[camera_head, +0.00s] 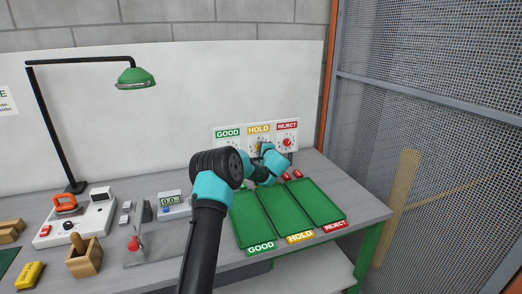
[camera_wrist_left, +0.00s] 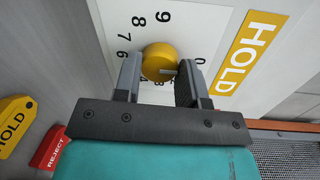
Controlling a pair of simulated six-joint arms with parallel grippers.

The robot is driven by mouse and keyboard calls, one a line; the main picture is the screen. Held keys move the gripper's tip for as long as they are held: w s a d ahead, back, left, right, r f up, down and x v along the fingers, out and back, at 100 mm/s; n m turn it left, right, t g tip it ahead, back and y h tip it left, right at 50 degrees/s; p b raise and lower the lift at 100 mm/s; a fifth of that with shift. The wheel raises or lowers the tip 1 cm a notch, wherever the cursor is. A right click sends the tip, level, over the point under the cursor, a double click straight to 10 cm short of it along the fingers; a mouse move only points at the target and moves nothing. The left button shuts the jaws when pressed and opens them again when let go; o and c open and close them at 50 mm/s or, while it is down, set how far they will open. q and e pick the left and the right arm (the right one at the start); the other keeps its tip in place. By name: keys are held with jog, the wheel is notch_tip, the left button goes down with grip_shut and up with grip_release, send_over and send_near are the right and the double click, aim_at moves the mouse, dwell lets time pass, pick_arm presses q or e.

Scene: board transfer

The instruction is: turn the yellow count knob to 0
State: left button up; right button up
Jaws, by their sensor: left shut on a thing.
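The yellow count knob (camera_wrist_left: 158,60) sits on a white panel with a ring of digits around it. My left gripper (camera_wrist_left: 160,78) has one finger on each side of the knob and is shut on it. A pale pointer mark on the knob points to the right in the left wrist view, toward the right finger. The 0 (camera_wrist_left: 204,58) shows just beyond that finger; fingers hide some digits. In the head view my left gripper (camera_head: 263,149) is at the panel under the HOLD label (camera_head: 259,128) and largely covers the knob. My right gripper is not in view.
The GOOD label (camera_head: 228,132) and a red REJECT knob (camera_head: 287,142) flank the HOLD dial. Green trays (camera_head: 318,202) lie in front of the panel. A green lamp (camera_head: 136,78) and a scale-like device (camera_head: 172,202) stand to the left.

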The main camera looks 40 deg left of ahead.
pick_arm(q)
jog(key=o, duration=0.9)
jog(key=shift+d, duration=0.1)
jog(key=v, duration=1.7)
jog(key=shift+s+d, duration=0.1)
